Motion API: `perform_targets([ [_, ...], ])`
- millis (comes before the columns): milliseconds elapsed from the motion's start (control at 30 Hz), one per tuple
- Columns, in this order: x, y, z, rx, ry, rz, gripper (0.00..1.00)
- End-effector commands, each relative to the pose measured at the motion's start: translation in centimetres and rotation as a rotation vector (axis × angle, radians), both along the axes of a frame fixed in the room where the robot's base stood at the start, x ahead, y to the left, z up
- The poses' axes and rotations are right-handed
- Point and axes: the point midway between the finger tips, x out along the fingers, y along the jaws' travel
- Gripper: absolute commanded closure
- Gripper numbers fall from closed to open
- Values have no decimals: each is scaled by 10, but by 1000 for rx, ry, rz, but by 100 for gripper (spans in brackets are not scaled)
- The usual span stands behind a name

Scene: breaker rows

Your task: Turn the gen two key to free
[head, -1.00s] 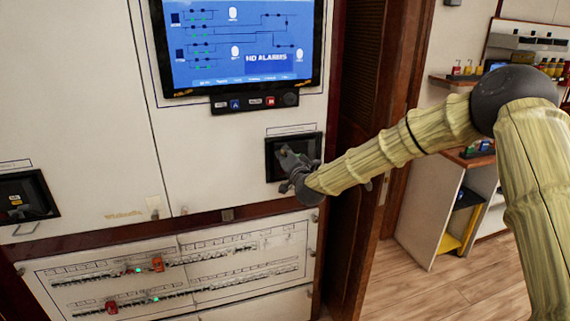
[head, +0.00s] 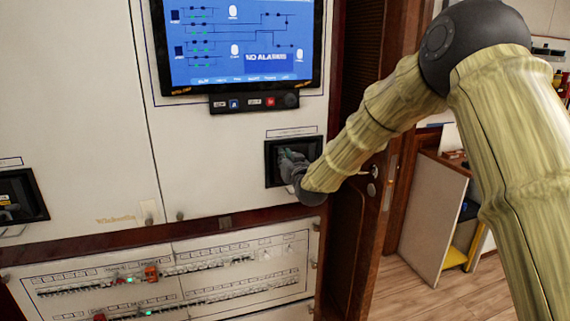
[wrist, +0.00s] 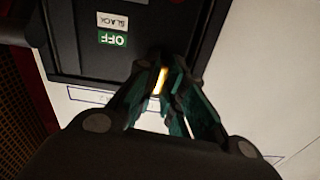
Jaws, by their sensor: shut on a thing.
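My gripper (head: 284,158) reaches into a black recessed panel (head: 313,147) on the right of the white cabinet, below the screen. In the wrist view my gripper (wrist: 165,78) has its fingers closed around a small brass-coloured piece (wrist: 161,80), which looks like the key. The fingers hide most of it, so I cannot read its turn position. The black panel also shows in the wrist view (wrist: 75,45), with a green OFF label (wrist: 112,38) and a white label (wrist: 112,20) that looks upside down.
A screen (head: 240,40) reading NO ALARMS sits above, with a button strip (head: 255,102) under it. A second black recess (head: 35,190) is at far left. Breaker rows (head: 200,275) run below. A wooden door (head: 345,240) stands close on the right, beside my arm.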

Motion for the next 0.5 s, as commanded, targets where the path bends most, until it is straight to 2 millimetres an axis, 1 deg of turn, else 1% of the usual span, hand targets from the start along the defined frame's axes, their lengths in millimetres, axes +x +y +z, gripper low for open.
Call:
perform_targets([
  [33, -1, 1, -4, -24, -4, 1, 100],
  [200, -1, 1, -3, -80, -22, 1, 100],
  [500, -1, 0, -2, -114, -33, 0, 100],
])
